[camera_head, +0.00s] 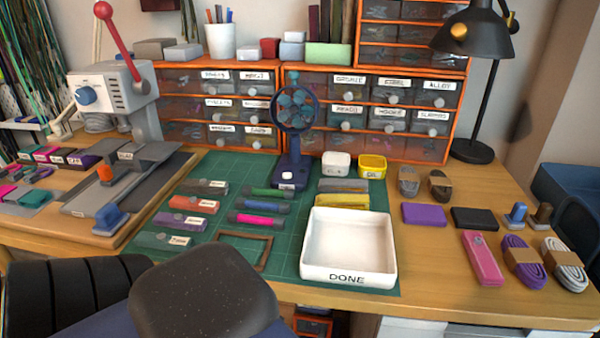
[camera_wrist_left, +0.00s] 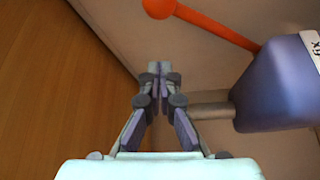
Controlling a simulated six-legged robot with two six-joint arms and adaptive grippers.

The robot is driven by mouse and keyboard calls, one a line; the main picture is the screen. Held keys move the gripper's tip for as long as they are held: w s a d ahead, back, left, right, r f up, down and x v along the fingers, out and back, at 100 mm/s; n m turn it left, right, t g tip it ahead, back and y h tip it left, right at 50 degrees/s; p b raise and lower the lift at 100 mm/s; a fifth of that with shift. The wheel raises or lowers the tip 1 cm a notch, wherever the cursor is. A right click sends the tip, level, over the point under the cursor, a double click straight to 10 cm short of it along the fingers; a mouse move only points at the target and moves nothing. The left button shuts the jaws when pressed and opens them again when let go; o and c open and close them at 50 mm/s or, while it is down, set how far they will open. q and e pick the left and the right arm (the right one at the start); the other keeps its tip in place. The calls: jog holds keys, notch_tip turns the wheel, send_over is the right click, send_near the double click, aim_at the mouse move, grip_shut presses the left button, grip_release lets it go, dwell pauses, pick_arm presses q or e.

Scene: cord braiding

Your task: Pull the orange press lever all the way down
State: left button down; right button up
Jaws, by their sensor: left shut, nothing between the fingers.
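The press (camera_head: 115,95), a pale grey machine with a blue knob, stands at the left of the table in the head view. Its red-orange lever (camera_head: 119,42) points up and left, with a ball at its top end. In the left wrist view an orange lever (camera_wrist_left: 215,26) with a ball end crosses the top. My left gripper (camera_wrist_left: 160,68) is shut and empty; its fingertips are apart from the lever in the picture, below the ball. The left gripper does not show in the head view. My right gripper is in neither view.
A purple-blue block (camera_wrist_left: 275,90) with a grey shaft is close on the right in the left wrist view. A small fan (camera_head: 293,130), a white DONE tray (camera_head: 347,277) and orange drawer units (camera_head: 372,75) are farther right. Cords hang at the left edge.

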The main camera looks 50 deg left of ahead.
pick_arm(q)
jog(key=shift+w+d+f+b, duration=0.15)
jog(key=shift+w+d, duration=0.1)
jog(key=shift+d, duration=0.5)
jog(key=shift+w+d+b, duration=0.1)
jog(key=shift+w+d, duration=0.1)
jog(key=shift+d, duration=0.5)
jog(key=shift+w+d+f+b, duration=0.15)
jog(key=shift+w+d, duration=0.1)
jog(key=shift+d, duration=0.5)
jog(key=shift+s, duration=0.1)
